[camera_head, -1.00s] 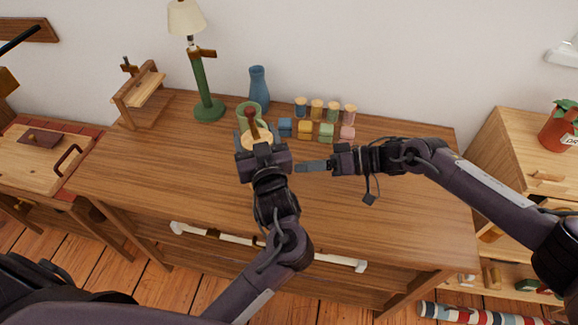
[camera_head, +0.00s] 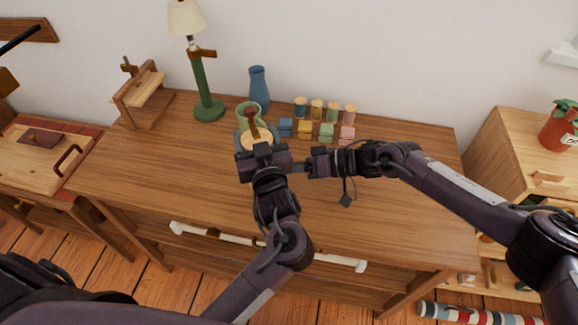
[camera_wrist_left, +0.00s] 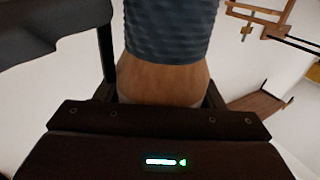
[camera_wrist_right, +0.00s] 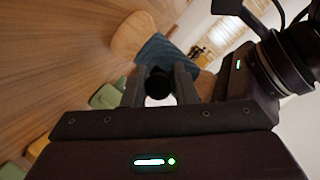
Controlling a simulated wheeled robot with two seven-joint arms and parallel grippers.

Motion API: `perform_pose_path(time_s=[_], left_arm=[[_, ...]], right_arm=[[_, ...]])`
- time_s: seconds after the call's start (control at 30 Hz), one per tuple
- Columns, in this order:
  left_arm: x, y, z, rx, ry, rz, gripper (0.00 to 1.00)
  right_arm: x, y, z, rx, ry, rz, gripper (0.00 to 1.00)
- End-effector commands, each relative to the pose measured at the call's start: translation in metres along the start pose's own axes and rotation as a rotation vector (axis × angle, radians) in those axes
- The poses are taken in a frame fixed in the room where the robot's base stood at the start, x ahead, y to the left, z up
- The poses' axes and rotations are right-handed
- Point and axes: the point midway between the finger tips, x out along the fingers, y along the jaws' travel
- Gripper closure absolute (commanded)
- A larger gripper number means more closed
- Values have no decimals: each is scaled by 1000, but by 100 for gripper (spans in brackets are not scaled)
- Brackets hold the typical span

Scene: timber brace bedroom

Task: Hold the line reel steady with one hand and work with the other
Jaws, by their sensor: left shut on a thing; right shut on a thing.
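The line reel has pale wooden ends (camera_head: 258,140) and a brown upright piece on top; its blue ribbed winding (camera_wrist_left: 170,30) shows in the left wrist view. My left gripper (camera_head: 260,149) is shut on the reel's wooden part (camera_wrist_left: 163,80), holding it over the dresser top. My right gripper (camera_head: 300,167) comes in from the right, its tips close beside the left gripper. In the right wrist view its fingers (camera_wrist_right: 158,85) are closed around a small dark round-ended piece (camera_wrist_right: 158,84), in front of the blue winding (camera_wrist_right: 158,52). Whether that piece belongs to the reel is unclear.
The dresser's front top (camera_head: 180,175) is clear.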

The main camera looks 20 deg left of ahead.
Motion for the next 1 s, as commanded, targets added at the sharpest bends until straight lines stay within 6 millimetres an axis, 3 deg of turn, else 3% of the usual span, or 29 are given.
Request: perform_pose_path(time_s=[0.53,1.0], left_arm=[[-1,0,1,0,-2,-1,68],[-1,0,1,1,-3,-1,68]], right_arm=[[-2,4,-6,-74,20,25,98],[-6,12,-23,-451,78,121,98]])
